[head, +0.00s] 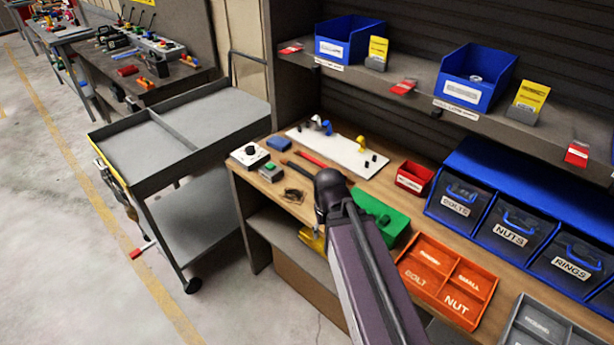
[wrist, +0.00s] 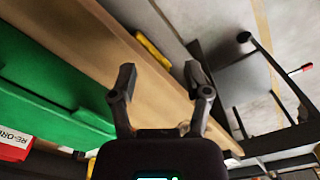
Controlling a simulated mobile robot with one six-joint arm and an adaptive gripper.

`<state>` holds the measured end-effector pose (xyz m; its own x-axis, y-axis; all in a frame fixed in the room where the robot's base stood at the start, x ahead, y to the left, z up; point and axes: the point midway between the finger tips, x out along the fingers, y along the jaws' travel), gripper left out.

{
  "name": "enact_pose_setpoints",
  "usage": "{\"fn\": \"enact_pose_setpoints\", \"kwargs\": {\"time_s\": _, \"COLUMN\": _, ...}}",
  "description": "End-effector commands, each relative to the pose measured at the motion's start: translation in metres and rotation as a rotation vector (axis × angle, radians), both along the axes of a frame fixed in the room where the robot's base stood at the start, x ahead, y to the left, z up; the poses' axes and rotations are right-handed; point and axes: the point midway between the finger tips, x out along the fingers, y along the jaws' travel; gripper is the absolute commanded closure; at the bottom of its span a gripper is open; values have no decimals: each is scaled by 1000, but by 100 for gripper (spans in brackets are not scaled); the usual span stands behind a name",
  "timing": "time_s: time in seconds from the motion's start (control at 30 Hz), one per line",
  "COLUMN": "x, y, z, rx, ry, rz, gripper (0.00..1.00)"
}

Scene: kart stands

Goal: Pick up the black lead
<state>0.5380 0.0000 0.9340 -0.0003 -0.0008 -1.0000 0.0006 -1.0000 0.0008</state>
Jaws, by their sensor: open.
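A small dark coiled bundle (head: 294,195), which looks like the black lead, lies on the wooden bench in the head view, just left of my arm. I cannot make out the lead in the wrist view. My gripper (wrist: 162,84) is open, with nothing between its two dark fingers. It is over the bench's front part, near the edge. In the head view my arm's dark links cover the gripper and part of the bench.
A grey cart (head: 212,118) stands left of the bench.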

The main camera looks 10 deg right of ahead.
Motion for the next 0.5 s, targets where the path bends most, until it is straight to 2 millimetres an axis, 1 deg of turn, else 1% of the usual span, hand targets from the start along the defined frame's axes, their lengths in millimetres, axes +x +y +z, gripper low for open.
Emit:
{"fn": "enact_pose_setpoints", "kwargs": {"time_s": 0.17, "x": 11, "y": 0, "z": 7, "rx": 6, "ry": -8, "rz": 20, "gripper": 31}}
{"fn": "enact_pose_setpoints", "kwargs": {"time_s": 0.23, "x": 21, "y": -1, "z": 13, "rx": 12, "ry": -16, "rz": 41, "gripper": 31}}
{"fn": "enact_pose_setpoints", "kwargs": {"time_s": 0.27, "x": 26, "y": -4, "z": 16, "rx": 15, "ry": -21, "rz": 49, "gripper": 31}}
{"fn": "enact_pose_setpoints", "kwargs": {"time_s": 0.37, "x": 48, "y": -7, "z": 28, "rx": 26, "ry": -39, "rz": 94, "gripper": 31}}
{"fn": "enact_pose_setpoints", "kwargs": {"time_s": 0.47, "x": 74, "y": -9, "z": 43, "rx": 40, "ry": -63, "rz": 154, "gripper": 31}}
{"fn": "enact_pose_setpoints", "kwargs": {"time_s": 0.5, "x": 91, "y": -10, "z": 48, "rx": 47, "ry": -77, "rz": 189, "gripper": 31}}
